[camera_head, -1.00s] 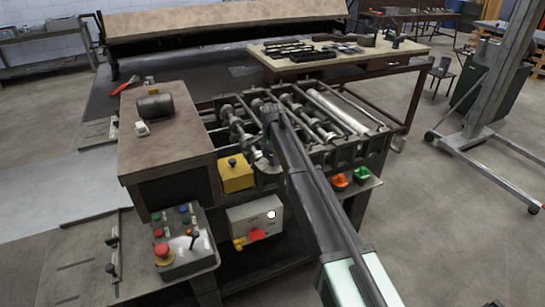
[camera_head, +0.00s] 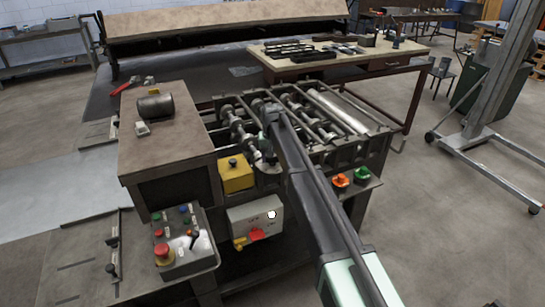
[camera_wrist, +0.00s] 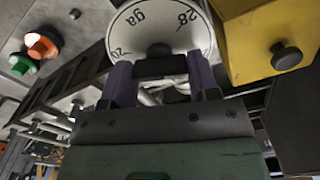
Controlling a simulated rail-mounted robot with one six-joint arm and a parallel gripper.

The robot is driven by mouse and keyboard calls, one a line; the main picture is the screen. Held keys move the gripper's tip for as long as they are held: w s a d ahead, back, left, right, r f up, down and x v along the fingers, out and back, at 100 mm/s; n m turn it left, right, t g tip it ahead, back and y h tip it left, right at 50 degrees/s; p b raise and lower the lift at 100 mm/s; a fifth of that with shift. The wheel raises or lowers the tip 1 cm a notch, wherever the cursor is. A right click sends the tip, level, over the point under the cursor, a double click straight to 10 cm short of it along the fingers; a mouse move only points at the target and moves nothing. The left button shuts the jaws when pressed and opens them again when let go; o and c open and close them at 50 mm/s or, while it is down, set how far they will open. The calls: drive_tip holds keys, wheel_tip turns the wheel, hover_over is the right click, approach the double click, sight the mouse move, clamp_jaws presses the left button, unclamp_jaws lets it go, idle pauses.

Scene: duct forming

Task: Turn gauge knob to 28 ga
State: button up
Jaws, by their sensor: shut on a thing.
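The gauge knob (camera_wrist: 158,28) has a round white dial marked "28", "ga" and "20". It fills the top middle of the wrist view, with "28" at its upper right and "20" at its lower left. My gripper (camera_wrist: 160,66) is shut on the knob, with one purple-grey finger on each side just below the dial. The part between the fingers is dark and partly hidden. In the head view the dial (camera_head: 267,165) shows only as a small pale patch beside my arm, and I cannot read it there. No pointer mark is clear.
A yellow box (camera_head: 237,178) with a black knob sits close to the dial. Forming rollers (camera_head: 320,112) lie behind. Orange (camera_head: 341,180) and green (camera_head: 361,174) knobs are to the right. A grey switch box (camera_head: 250,215) and a control panel (camera_head: 182,243) are in front.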

drive_tip(key=n, duration=0.4)
drive_tip(key=shift+n, duration=0.3)
drive_tip(key=n, duration=0.5)
idle(0.4)
drive_tip(key=o, duration=0.9)
wheel_tip(320, 180, up, 11)
drive_tip(key=p, duration=1.1)
